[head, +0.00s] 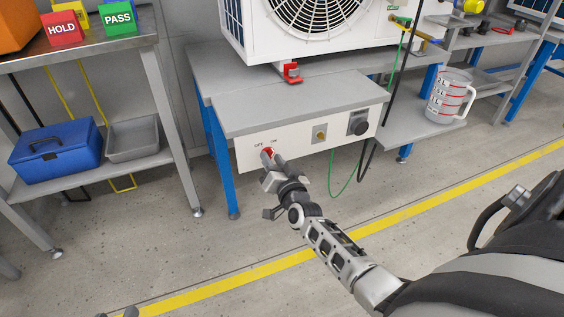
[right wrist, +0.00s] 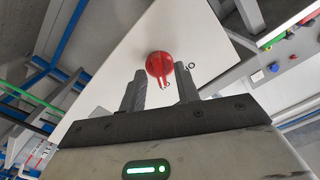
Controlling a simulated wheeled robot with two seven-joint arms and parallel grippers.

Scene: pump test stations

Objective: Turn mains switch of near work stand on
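The mains switch is a red rotary knob (head: 267,153) on the white front panel (head: 305,143) of the near work stand, below the labels OFF and ON. In the right wrist view the knob (right wrist: 159,65) lies just ahead of and between the two fingertips. Its pale pointer mark faces toward the gripper; I cannot read for sure which label it points to. My right gripper (head: 273,161) is open, with gaps showing beside the knob (right wrist: 161,88). Only small grey tips, perhaps of my left gripper (head: 130,312), show at the bottom edge.
A brass fitting (head: 320,135) and a black knob (head: 358,125) sit farther right on the panel. A fan unit (head: 310,30) stands on the stand. A measuring jug (head: 449,97) is on the right shelf. A blue toolbox (head: 55,150) is at left. The floor in front is clear.

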